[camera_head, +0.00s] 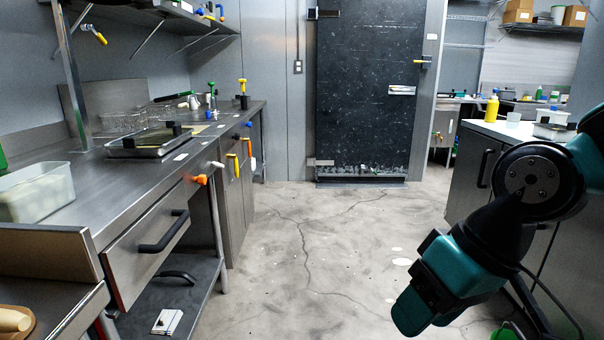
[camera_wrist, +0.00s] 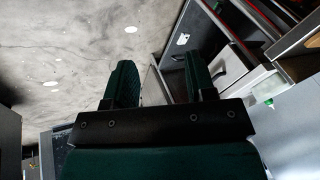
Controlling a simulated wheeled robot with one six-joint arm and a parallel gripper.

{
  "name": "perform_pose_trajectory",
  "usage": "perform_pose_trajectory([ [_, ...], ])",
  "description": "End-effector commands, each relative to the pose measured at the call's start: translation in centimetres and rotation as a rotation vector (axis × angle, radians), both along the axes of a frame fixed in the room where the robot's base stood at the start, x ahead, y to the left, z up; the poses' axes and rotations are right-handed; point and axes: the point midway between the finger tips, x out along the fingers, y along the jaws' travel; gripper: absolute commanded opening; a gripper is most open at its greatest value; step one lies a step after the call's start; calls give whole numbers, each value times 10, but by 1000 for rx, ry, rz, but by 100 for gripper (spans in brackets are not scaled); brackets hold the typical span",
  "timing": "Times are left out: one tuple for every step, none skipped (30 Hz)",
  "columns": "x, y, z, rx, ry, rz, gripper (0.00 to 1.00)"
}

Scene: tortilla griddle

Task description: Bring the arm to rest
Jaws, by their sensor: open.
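My arm reaches in from the right edge in the head view, folded and pointing down and left over the floor. The end of my arm shows there in teal and black, but its fingertips are hard to make out. In the wrist view my gripper (camera_wrist: 160,82) shows two dark green fingers spread apart. Nothing is between the fingers. Beyond them are the floor (camera_wrist: 75,40) and a cabinet with drawers (camera_wrist: 228,62).
A steel counter (camera_head: 85,180) with a half-open drawer (camera_head: 150,245) runs along the left. A white-topped counter (camera_head: 490,128) stands at the right, close behind my arm. The concrete floor (camera_head: 300,250) between them is clear up to a dark door (camera_head: 365,90).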

Motion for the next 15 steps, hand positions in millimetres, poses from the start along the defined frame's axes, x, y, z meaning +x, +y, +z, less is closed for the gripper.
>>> perform_pose_trajectory([
  [-20,-1,3,-16,0,47,51],
  [-31,-2,4,-27,3,76,51],
  [-46,-4,5,-41,7,113,51],
  [-56,-6,6,-51,9,139,51],
  [-67,-8,6,-62,13,166,51],
  [-76,-10,13,-72,17,191,51],
  [-72,-9,26,-70,19,184,51],
  [-72,-9,34,-69,21,181,51],
  [-71,-9,43,-69,21,180,51],
  [-71,-9,49,-69,21,180,51],
  [-71,-9,57,-69,21,179,51],
  [-71,-9,66,-68,20,179,51],
  [-71,-9,74,-68,20,179,51],
  [-71,-9,81,-68,21,178,51],
  [-71,-9,93,-68,20,178,51],
])
